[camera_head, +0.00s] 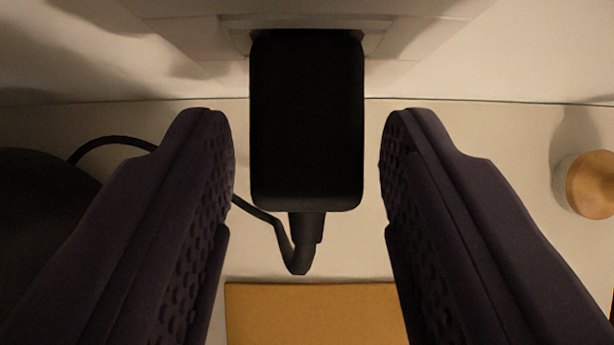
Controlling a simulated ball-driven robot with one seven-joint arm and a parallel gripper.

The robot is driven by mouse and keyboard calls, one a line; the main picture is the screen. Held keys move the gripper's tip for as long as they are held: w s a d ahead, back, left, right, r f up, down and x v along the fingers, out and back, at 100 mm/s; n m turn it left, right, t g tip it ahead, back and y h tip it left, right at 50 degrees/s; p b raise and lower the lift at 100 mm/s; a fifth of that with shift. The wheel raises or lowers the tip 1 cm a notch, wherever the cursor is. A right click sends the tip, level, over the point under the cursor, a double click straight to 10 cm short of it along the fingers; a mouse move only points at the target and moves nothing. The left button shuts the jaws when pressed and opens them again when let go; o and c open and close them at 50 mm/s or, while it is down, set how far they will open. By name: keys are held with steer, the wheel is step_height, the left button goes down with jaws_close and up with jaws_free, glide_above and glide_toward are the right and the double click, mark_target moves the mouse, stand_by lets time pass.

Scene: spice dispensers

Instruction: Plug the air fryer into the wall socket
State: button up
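A black plug (306,125), a rounded block, sits against the wall socket (237,35) at the top middle of the view. The plug covers most of the socket, so its pins and how deep they sit are hidden. A black cable (299,260) leaves the plug's near end, bends and runs left behind my finger. My gripper (307,150) is open, with one dark finger on each side of the plug and a visible gap on both sides. A dark rounded body (35,205) at the left edge, where the cable leads, may be the air fryer; it is only partly visible.
The pale wall (470,50) rises at the top and meets a light counter (490,135). A wooden board (310,315) lies at the bottom middle. A round, wooden-topped container (590,185) stands at the right edge. The counter between the right finger and that container is clear.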

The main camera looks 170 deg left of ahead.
steer(key=shift+o, duration=0.9)
steer(key=shift+w, duration=0.1)
